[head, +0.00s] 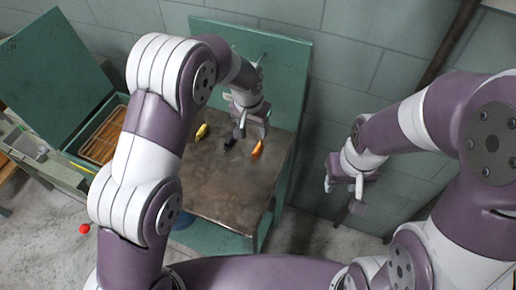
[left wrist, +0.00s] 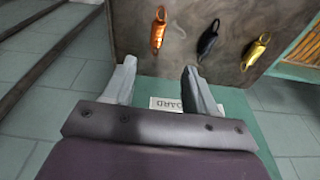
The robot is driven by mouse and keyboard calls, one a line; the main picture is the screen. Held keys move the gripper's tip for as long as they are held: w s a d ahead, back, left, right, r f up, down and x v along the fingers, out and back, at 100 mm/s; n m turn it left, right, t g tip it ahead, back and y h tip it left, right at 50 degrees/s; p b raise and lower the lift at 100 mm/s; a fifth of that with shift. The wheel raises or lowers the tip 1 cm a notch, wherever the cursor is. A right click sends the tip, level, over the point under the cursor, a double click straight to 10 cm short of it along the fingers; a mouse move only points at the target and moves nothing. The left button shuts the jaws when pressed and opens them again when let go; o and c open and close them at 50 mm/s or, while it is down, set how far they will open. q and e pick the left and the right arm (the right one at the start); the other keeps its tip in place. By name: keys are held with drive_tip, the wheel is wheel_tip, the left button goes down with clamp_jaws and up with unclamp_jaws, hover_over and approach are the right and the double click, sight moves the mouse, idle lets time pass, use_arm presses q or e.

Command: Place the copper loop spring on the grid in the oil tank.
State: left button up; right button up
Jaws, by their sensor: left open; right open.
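The copper loop spring (head: 258,149) lies on the right part of the brown worktop (head: 222,192); in the left wrist view it (left wrist: 158,27) is ahead of the fingers, at the top. The oil tank (head: 112,106) stands at the left with its lid up, and its grid (head: 101,143) shows inside, partly behind my left arm. My left gripper (head: 252,131) is open and empty near the copper spring; its fingers (left wrist: 160,80) are apart from the spring. My right gripper (head: 343,194) is open and empty, right of the worktop.
A black spring (head: 230,144) and a yellow spring (head: 201,131) lie left of the copper one. A green panel (head: 275,60) rises behind the worktop. A small red ball-shaped knob (head: 84,229) shows at lower left. The worktop's front part is clear.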

sight(258, 149)
use_arm(q)
drive_tip(key=f+p, duration=0.1)
drive_tip(key=f, duration=0.2)
drive_tip(key=f+p, duration=0.1)
drive_tip(key=f, duration=0.3)
drive_tip(key=w+d+f+p, duration=0.1)
drive_tip(key=f, duration=0.3)
drive_tip(key=shift+f, duration=0.25)
drive_tip(key=shift+w+f, duration=0.1)
drive_tip(key=shift+f, duration=0.15)
clamp_jaws()
